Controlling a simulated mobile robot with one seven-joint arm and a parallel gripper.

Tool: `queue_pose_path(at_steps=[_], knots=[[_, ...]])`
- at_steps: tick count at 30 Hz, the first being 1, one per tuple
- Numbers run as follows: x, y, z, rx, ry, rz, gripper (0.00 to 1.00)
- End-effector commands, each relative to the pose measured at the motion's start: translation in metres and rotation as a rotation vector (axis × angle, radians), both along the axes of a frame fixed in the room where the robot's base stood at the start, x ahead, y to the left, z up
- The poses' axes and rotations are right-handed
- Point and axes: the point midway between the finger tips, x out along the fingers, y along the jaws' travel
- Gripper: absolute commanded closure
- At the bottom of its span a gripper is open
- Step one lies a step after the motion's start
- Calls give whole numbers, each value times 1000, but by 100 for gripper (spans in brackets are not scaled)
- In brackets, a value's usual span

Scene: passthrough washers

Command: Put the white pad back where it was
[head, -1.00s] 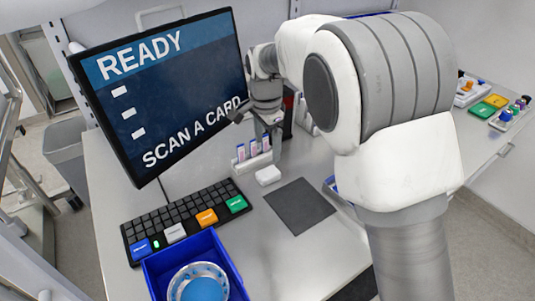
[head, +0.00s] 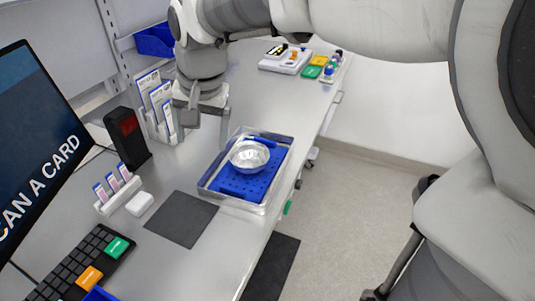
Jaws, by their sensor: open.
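A small white pad (head: 140,203) lies flat on the grey counter, just right of the stand of pink-and-blue slips and near the upper left corner of the dark grey mat (head: 182,218). My gripper (head: 207,122) points down, open, with nothing seen between its fingers. It is beyond the pad, above the counter between the card rack and the metal tray. It is clear of the pad.
A metal tray (head: 264,206) with a blue perforated insert and a silver bowl (head: 249,156) is right of the gripper. The black reader (head: 128,137), card rack (head: 158,108), slip stand (head: 118,191) and keyboard (head: 72,265) line the left.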

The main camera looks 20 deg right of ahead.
Motion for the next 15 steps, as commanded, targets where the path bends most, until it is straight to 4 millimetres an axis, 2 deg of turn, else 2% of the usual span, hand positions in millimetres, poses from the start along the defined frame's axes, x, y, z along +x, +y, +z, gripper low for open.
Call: queue_pose_path(at_steps=[1,6,12,15], knots=[[-15,-17,7,-6,-25,22,14],[-65,-60,12,-59,-101,124,14],[-121,-96,4,-151,-180,237,14],[-142,-107,-4,-196,-205,279,14]])
